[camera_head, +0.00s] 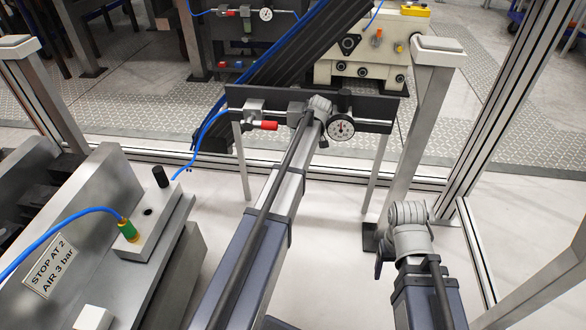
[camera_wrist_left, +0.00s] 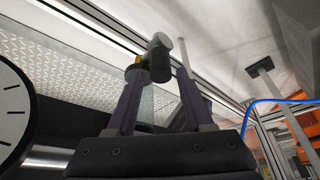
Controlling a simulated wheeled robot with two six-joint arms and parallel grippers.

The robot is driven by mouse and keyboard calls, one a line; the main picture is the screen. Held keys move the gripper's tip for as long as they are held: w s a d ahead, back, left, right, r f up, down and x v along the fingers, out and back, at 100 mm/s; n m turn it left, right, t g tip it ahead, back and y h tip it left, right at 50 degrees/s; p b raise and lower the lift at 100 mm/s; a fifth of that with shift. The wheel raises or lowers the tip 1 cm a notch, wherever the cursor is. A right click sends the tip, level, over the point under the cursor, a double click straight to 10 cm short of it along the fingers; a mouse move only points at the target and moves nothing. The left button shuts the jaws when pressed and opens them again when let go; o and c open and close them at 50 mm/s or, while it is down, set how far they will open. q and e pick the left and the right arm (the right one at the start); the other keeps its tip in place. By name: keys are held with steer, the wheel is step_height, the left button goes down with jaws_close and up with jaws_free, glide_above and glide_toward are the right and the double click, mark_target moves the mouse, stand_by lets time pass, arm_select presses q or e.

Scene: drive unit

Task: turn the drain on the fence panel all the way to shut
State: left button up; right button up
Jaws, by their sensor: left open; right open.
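The dark fence panel (camera_head: 375,107) stands on thin legs at the middle of the head view. It carries a round gauge (camera_head: 341,128), a metal valve block (camera_head: 253,108) and a red handle (camera_head: 265,125). My left arm covers the panel's middle, so I cannot make out the drain there. My left gripper (camera_wrist_left: 160,88) is open in the left wrist view. A dark cylindrical fitting (camera_wrist_left: 160,62) with a pale end shows between and beyond its fingertips; I cannot tell whether they touch. My right gripper (camera_head: 380,264) is open, low and right of the panel, mostly hidden by its wrist.
A blue hose (camera_head: 205,131) runs to the panel's left end. A grey bench fixture (camera_head: 150,225) with a sign fills the lower left. Metal posts (camera_head: 415,135) stand at right. A cream machine (camera_head: 362,50) is behind the panel. Floor between is clear.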

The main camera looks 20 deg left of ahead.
arm_select(q)
steer(key=b+x, duration=1.1)
steer(key=x, duration=0.1)
steer(key=shift+d, duration=0.1)
jaws_close()
stand_by(0.5)
stand_by(1.0)
